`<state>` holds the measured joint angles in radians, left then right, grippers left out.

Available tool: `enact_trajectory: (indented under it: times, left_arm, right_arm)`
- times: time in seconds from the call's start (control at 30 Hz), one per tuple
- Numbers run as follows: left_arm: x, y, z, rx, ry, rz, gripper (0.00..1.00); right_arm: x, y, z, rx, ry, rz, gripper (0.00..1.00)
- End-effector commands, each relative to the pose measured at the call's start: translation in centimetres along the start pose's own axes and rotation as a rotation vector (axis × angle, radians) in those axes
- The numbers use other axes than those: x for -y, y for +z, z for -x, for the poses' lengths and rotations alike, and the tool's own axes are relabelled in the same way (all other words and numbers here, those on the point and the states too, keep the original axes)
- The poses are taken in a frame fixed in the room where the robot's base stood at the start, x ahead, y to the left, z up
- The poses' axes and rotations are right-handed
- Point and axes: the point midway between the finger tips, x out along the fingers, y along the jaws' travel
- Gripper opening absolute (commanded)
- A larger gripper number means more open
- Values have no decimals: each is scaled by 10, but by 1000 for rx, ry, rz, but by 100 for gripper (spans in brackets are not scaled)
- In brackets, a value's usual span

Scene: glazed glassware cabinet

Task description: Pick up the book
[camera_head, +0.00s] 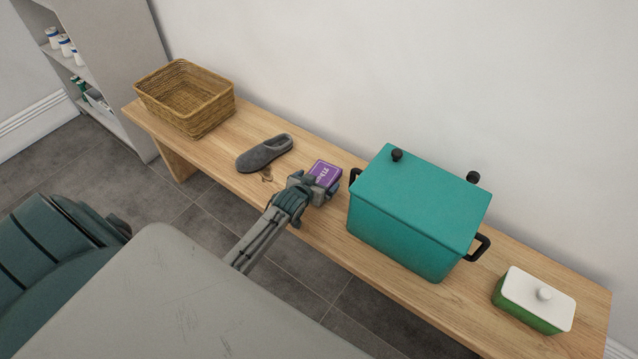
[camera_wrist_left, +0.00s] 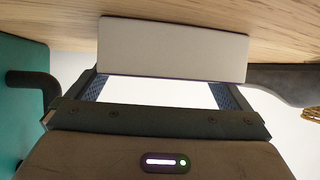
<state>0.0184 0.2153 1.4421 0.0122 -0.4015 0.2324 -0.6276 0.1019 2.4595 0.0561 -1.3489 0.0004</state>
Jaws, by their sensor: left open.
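The small purple book (camera_head: 326,171) lies on the wooden bench, between the grey slipper and the teal pot. My left gripper (camera_head: 325,190) is at the near edge of the book, which it partly covers in the head view. In the left wrist view the book shows as a pale block with a thin purple edge (camera_wrist_left: 173,48), just past the fingertips. The left gripper's fingers (camera_wrist_left: 160,90) are apart, one toward each side of the book, with an empty gap between them. I cannot tell whether they touch the book. My right gripper is not in view.
The teal pot (camera_head: 418,213) with black handles stands close to the right of the gripper. The grey slipper (camera_head: 265,153) and a wicker basket (camera_head: 185,98) are to the left on the bench (camera_head: 216,148). A green dish with white lid (camera_head: 534,300) stands at the right end.

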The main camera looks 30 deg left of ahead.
Motion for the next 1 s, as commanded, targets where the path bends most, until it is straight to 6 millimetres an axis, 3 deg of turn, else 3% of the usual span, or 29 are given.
enact_trajectory:
  times: [0.27,0.5,0.8,1.0]
  left_arm:
    - [0,0,-5,0,0,0,100]
    - [0,0,-4,0,0,0,55]
    - [0,-2,-3,-1,0,0,55]
    - [0,-16,4,-3,0,-1,55]
  right_arm:
    - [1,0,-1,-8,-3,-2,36]
    - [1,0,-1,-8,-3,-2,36]
    - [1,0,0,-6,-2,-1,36]
    - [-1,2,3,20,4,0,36]
